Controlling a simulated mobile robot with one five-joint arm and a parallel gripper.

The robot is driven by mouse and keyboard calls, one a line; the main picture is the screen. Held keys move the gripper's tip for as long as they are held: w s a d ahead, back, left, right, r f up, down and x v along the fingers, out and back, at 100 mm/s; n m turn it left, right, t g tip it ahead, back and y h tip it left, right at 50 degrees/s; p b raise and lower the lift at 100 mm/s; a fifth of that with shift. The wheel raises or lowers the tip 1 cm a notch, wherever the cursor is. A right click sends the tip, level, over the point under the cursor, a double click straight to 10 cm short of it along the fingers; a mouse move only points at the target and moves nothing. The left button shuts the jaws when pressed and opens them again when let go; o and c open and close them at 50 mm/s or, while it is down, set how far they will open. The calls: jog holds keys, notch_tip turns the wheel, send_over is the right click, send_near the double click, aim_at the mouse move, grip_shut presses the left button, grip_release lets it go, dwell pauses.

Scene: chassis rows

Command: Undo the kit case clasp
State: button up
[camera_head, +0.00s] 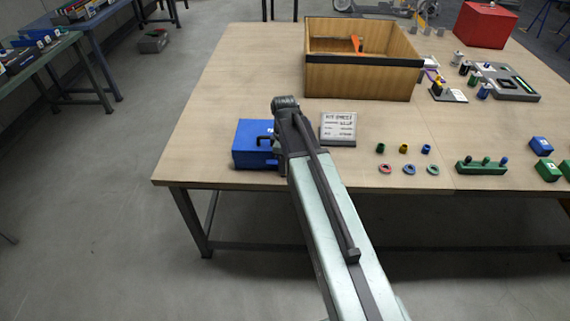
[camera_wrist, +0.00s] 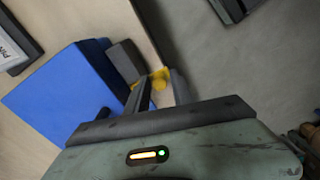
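The kit case is a blue box (camera_head: 250,150) with a dark handle-like part, at the front left corner of the table. In the wrist view it is the blue block (camera_wrist: 65,95) on the left, with a dark grey part (camera_wrist: 125,60) at its edge. A yellow clasp (camera_wrist: 160,77) shows beside that part. My gripper (camera_wrist: 160,85) has its two dark fingers apart, with the yellow clasp showing between and just left of their tips. I cannot tell whether the fingers press on it. In the head view my arm hides most of the gripper.
A sign plate (camera_head: 338,127) stands right of the case. A large wooden bin (camera_head: 358,80) is behind. Small coloured parts, a green holder (camera_head: 481,168) and a red box (camera_head: 486,25) lie to the right. The table's front edge is close to the case.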

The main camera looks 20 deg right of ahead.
jog(key=shift+r, duration=0.15)
notch_tip(320, 180, up, 8)
jog(key=p, duration=0.8)
jog(key=shift+f, duration=0.25)
